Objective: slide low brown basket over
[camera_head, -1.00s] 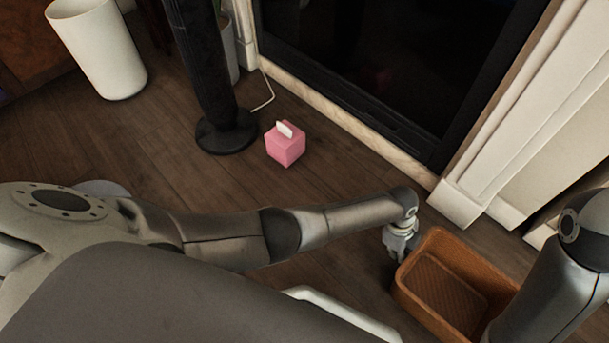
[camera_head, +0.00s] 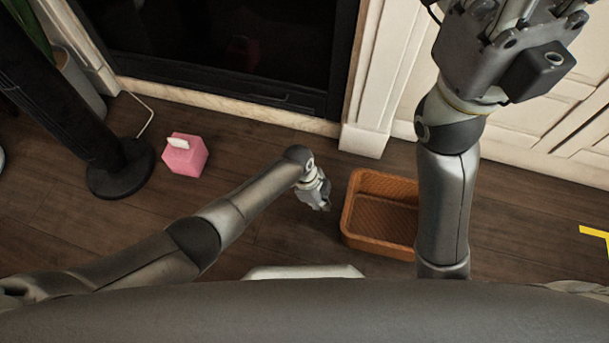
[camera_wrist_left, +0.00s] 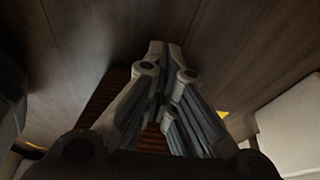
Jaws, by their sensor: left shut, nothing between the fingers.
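The low brown basket (camera_head: 378,218) is a rectangular, woven-looking, open-topped basket on the wooden floor, right of centre in the head view. It looks empty; my right arm hides its right end. My left gripper (camera_head: 322,203) is low, just left of the basket's left wall, with a small gap seen from above. Its fingers are shut and empty; they also show in the left wrist view (camera_wrist_left: 165,55), with part of the reddish-brown basket (camera_wrist_left: 103,92) behind them. My right gripper (camera_head: 525,30) is high at the upper right, its fingertips cut off by the frame edge.
A pink tissue box (camera_head: 185,157) and a black round-based stand (camera_head: 120,172) are on the left. A white pillar base (camera_head: 364,138) and panelled wall (camera_head: 540,140) border the floor behind the basket. Yellow tape (camera_head: 594,231) marks the far right. Floor between tissue box and left gripper is clear.

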